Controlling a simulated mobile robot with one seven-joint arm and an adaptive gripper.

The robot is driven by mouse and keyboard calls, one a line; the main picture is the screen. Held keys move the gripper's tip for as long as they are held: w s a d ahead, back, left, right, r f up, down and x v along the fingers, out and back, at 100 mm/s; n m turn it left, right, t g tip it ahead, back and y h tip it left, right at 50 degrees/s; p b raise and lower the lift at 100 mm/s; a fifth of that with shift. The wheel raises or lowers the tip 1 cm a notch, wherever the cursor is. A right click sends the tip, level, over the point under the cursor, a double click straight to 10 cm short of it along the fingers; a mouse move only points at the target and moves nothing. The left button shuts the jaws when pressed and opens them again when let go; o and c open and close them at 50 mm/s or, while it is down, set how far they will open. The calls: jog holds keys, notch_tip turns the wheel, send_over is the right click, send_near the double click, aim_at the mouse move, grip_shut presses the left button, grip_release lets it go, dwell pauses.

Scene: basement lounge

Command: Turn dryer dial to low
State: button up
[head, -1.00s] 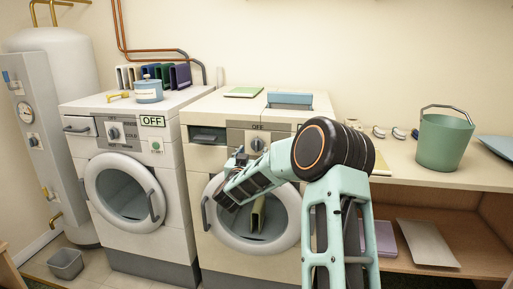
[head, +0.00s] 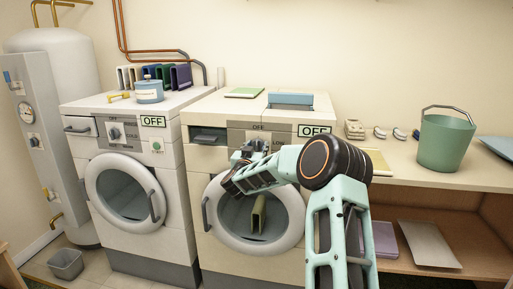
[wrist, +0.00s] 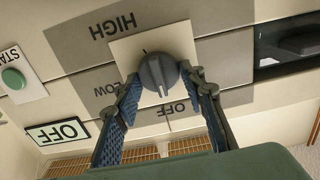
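The dryer (head: 213,170) is the right-hand of two white front-loaders. Its grey dial (wrist: 158,74) shows in the wrist view, on a pale square plate with OFF, LOW and HIGH around it, upside down there. The dial's ridge points towards the OFF label. The dryer's display (head: 316,130) reads OFF, also in the wrist view (wrist: 57,132). My gripper (wrist: 165,83) is open, its blue-padded fingers on either side of the dial; I cannot tell whether they touch it. In the head view my gripper (head: 243,162) is in front of the control panel, partly covering the dial.
A green start button (wrist: 13,78) is beside the dial panel. The washer (head: 120,150), with its own dial (head: 115,133), stands to the left. A shelf at right carries a green bucket (head: 446,140). The dryer door's round window (head: 250,215) is below my gripper.

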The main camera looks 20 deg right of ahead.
jog(key=c, duration=0.5)
jog(key=shift+m+b, duration=0.3)
jog(key=shift+b, duration=0.05)
jog(key=m+b, duration=0.2)
jog(key=shift+f+m+b, duration=0.15)
jog(key=shift+m+b, duration=0.15)
jog(key=m+b, duration=0.3)
jog(key=shift+d+f+m, duration=0.1)
jog(key=shift+m, duration=0.2)
jog(key=m+b, duration=0.4)
jog(key=shift+s+d+m+b, duration=0.1)
jog(key=shift+m+b, duration=0.2)
jog(key=m+b, duration=0.3)
jog(key=m, duration=0.1)
jog(key=shift+m+b, duration=0.3)
jog(key=shift+b, duration=0.1)
